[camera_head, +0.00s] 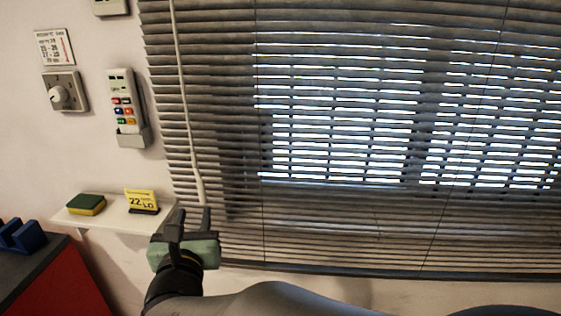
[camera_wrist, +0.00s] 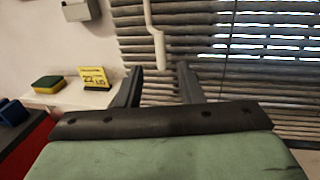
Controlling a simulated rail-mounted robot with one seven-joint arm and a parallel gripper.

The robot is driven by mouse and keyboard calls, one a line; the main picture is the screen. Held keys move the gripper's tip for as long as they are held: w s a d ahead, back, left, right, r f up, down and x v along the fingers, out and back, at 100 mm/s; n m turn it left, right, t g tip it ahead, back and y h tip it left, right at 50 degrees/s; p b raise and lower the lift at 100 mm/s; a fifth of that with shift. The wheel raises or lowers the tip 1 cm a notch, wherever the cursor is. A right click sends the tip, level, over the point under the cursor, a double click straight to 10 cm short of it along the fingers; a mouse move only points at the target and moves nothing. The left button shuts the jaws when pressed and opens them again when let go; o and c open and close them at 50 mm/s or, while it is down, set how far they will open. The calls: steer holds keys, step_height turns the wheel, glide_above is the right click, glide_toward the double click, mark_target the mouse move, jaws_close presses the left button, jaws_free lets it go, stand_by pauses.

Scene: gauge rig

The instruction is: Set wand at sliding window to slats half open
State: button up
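The wand (camera_head: 186,105) is a thin pale rod hanging down the left part of the window blind (camera_head: 340,120). Its thicker lower end (camera_wrist: 158,48) hangs between the two fingers in the wrist view, apart from both as far as I can tell. The blind's dark slats are tilted, with bright light showing through gaps in the middle and right. My gripper (camera_head: 192,219) is open just below and around the wand's lower end; it also shows in the wrist view (camera_wrist: 161,75). The exact depth between fingers and wand is hard to tell.
A white shelf (camera_head: 105,217) at left holds a yellow-green sponge (camera_head: 86,204) and a yellow sign (camera_head: 141,200). A remote (camera_head: 127,108), a dial (camera_head: 62,93) and a printed card (camera_head: 54,47) are on the wall. A dark-topped red cabinet (camera_head: 70,285) stands lower left.

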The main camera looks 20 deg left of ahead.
mark_target(201, 190)
steer(key=p+x, duration=0.2)
steer(key=x, duration=0.9)
jaws_close()
